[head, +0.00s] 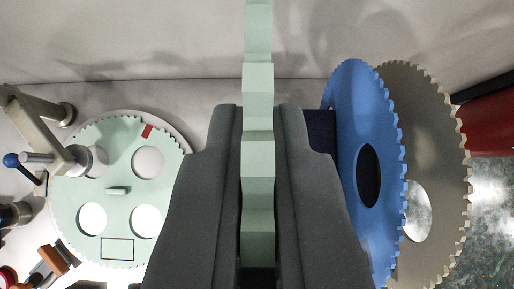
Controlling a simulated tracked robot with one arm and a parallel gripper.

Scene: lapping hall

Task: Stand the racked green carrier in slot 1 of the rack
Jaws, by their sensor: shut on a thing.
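My gripper (257,125) is shut on a pale green toothed carrier (258,85). The carrier is seen edge-on as a narrow upright strip between the dark fingers, reaching the top of the picture. A blue carrier (355,110) and a beige carrier (420,120) stand upright side by side at the right, each with a hole showing. The rack itself is mostly hidden; a dark navy part (321,130) shows between my right finger and the blue carrier, and I cannot tell what it belongs to. No slot numbers show.
Another pale green toothed disc (118,218) lies flat at the left, with round holes, a red mark and an outlined rectangle. A beige arm with a blue knob (11,160) reaches over it. A red object (487,125) is at the right edge. A pale wall stands behind.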

